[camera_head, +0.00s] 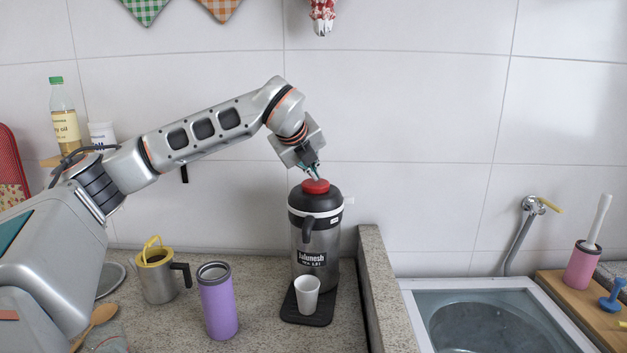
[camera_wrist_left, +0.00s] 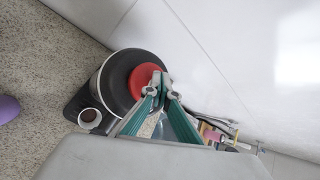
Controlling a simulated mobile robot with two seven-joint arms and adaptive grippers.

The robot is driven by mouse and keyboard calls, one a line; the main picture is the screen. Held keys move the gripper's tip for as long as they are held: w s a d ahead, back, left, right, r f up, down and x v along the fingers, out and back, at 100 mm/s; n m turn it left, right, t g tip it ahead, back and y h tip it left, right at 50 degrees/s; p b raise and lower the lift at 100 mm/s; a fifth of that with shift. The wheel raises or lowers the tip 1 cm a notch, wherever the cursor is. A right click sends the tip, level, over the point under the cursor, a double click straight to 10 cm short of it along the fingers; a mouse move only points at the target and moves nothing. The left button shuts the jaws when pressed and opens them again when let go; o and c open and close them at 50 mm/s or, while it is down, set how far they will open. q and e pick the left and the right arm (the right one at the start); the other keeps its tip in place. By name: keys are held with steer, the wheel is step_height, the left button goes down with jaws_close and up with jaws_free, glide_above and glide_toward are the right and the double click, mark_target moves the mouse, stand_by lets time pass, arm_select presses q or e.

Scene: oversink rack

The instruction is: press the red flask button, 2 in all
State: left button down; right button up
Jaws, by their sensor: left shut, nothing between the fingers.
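The flask (camera_head: 318,252) stands upright on a dark mat (camera_head: 317,317) against the tiled wall, with a black lid and a handle in front. Its red button (camera_head: 316,186) sits on top, and it also shows in the left wrist view (camera_wrist_left: 143,78). My left gripper (camera_head: 317,176) is shut and empty, pointing down with its fingertips at the red button. In the left wrist view the fingertips (camera_wrist_left: 161,92) overlap the button's edge; I cannot tell whether they press it. A white cup (camera_head: 307,294) stands on the mat before the flask. My right gripper is not in view.
A purple tumbler (camera_head: 218,303) and a metal pot with a yellow handle (camera_head: 158,273) stand left of the flask. A stone ledge (camera_head: 384,290) separates the flask from the sink (camera_head: 484,325) on the right. An oil bottle (camera_head: 65,122) stands on a shelf at left.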

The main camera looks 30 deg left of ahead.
mark_target(314, 182)
arm_select(q)
steer(key=shift+r+p, duration=1.4)
steer(key=shift+r, duration=1.3)
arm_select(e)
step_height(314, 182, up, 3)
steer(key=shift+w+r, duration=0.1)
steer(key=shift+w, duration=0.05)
